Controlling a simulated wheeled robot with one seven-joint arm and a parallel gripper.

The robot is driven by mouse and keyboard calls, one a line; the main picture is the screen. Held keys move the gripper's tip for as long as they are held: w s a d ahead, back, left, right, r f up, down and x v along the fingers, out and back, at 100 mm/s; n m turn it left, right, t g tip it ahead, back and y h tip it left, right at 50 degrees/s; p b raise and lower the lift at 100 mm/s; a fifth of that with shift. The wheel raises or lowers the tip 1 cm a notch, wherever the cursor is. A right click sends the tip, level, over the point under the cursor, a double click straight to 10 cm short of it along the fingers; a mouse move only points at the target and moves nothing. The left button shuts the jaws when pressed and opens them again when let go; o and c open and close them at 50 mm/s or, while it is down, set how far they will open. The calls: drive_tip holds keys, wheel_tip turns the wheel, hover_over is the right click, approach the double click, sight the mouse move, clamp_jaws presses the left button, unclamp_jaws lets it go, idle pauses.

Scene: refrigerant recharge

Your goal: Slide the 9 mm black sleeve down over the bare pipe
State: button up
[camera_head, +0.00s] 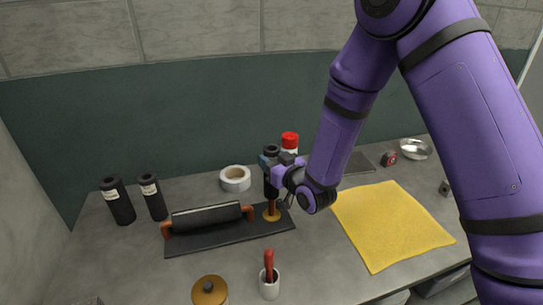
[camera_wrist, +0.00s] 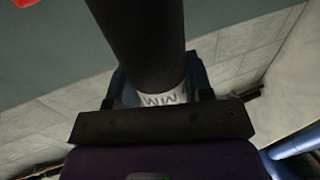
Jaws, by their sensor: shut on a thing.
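My gripper (camera_head: 275,173) is shut on a black sleeve (camera_head: 271,187), held upright. In the wrist view the sleeve (camera_wrist: 145,40) runs between my fingers (camera_wrist: 158,88), with part of a white label showing; its size is not readable. Below the sleeve's lower end, a short length of the bare copper pipe (camera_head: 272,207) shows, rising from a round brass-coloured base on a dark board (camera_head: 240,236). The sleeve is in line with the pipe in the head view; I cannot tell how far it surrounds the pipe.
Two labelled black sleeves (camera_head: 118,203) (camera_head: 152,197) stand at left. A black-covered horizontal pipe (camera_head: 207,217) lies on the board. A tape roll (camera_head: 235,179), red-capped bottle (camera_head: 290,141), yellow cloth (camera_head: 392,224), white cup with a red-handled tool (camera_head: 269,284) and brass lid (camera_head: 209,291) surround it.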

drive_tip(key=shift+f, duration=0.6)
drive_tip(key=shift+f, duration=1.95)
drive_tip(key=shift+f, duration=1.5)
drive_tip(key=o, duration=1)
drive_tip(key=shift+s, duration=0.1)
